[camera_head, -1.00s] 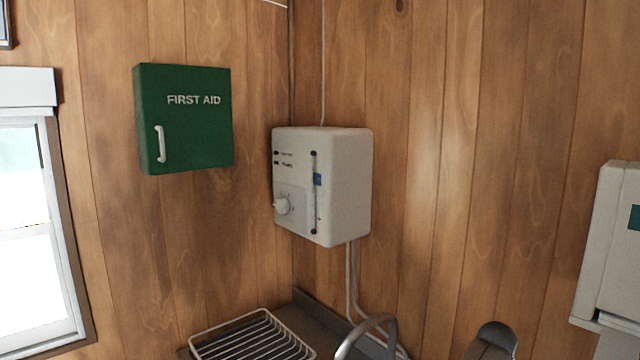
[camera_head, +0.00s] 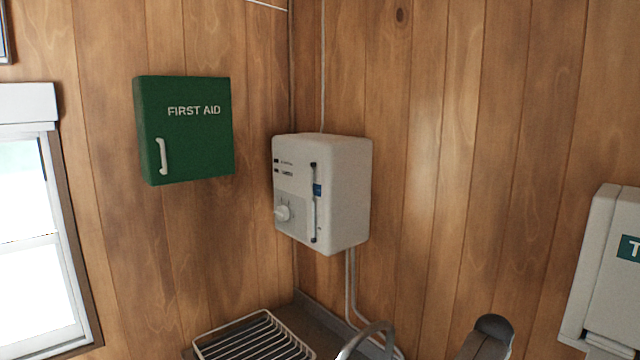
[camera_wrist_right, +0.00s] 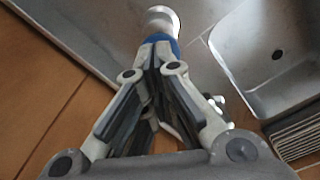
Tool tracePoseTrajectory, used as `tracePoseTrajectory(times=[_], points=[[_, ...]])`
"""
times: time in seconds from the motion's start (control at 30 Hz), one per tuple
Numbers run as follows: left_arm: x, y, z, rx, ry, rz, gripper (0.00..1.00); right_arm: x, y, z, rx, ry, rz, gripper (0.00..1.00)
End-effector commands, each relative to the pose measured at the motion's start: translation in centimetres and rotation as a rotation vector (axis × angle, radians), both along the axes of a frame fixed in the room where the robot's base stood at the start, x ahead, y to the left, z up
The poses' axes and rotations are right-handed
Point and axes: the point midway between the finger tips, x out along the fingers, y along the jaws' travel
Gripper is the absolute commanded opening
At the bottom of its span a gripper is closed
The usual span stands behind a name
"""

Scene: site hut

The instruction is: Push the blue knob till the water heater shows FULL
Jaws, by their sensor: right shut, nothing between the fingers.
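The white water heater (camera_head: 349,190) hangs on the wood wall near the corner in the head view. Its front has a vertical slot with a small blue knob (camera_head: 317,190) about a third of the way down. The label text is too small to read. My right gripper (camera_wrist_right: 158,52) shows in the right wrist view, shut and empty, above the sink area and away from the heater. My left gripper is not in view.
A green first aid box (camera_head: 190,130) hangs left of the heater. Below are a wire rack (camera_head: 250,340) and a curved metal tap (camera_head: 368,332). A white dispenser (camera_head: 610,270) is at the right. The wrist view shows a metal sink (camera_wrist_right: 270,55). The space before the heater looks clear.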

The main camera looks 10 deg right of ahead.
Motion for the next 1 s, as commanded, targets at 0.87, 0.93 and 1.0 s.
tracePoseTrajectory(times=[0.87, 0.93, 1.0], points=[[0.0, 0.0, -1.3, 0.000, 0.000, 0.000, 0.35, 0.0, 0.0, -3.6, 0.000, -0.001, 0.001, 0.00], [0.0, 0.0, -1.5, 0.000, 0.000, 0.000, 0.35, 0.0, 0.0, -4.1, 0.000, -0.001, 0.001, 0.00], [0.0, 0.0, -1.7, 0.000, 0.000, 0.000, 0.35, 0.0, 0.0, -4.6, 0.000, 0.000, 0.001, 0.00]])
